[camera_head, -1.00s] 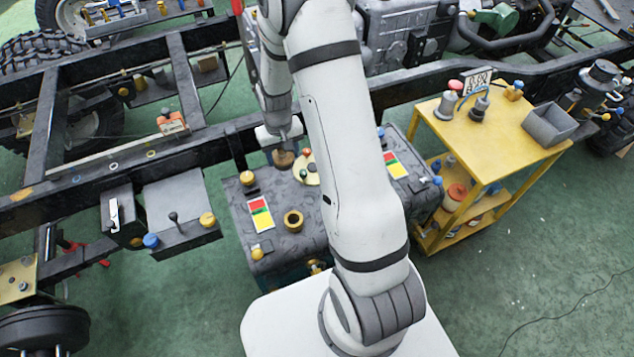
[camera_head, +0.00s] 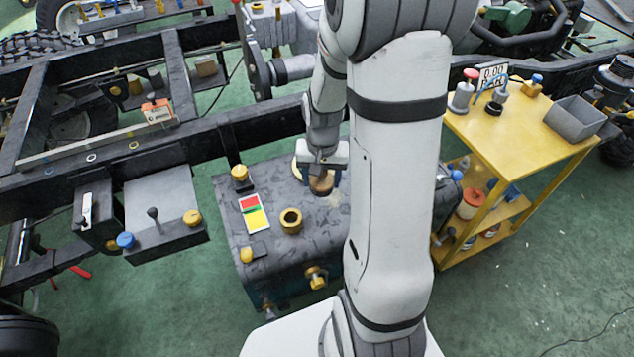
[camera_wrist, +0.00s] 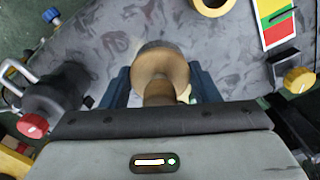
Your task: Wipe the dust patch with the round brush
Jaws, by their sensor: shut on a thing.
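My gripper (camera_head: 321,172) is shut on the round brush (camera_head: 321,187), which has a brown wooden body. The wrist view shows the brush (camera_wrist: 160,68) between the two dark fingers of my gripper (camera_wrist: 162,88), its wide round end pointing away from me. The brush is over the dark grey top of a large box (camera_head: 262,184). That top is mottled with lighter smears; I cannot pick out a separate edge to the dust patch. I cannot tell whether the brush touches the surface. My arm hides the box's right part.
On the box top are a brass ring (camera_head: 291,220), a red-yellow-green label (camera_head: 254,213) and yellow knobs (camera_head: 239,173). A black chassis rail (camera_head: 200,145) runs behind. A yellow cart (camera_head: 505,150) stands at the right. The mottled top between ring and brush is clear.

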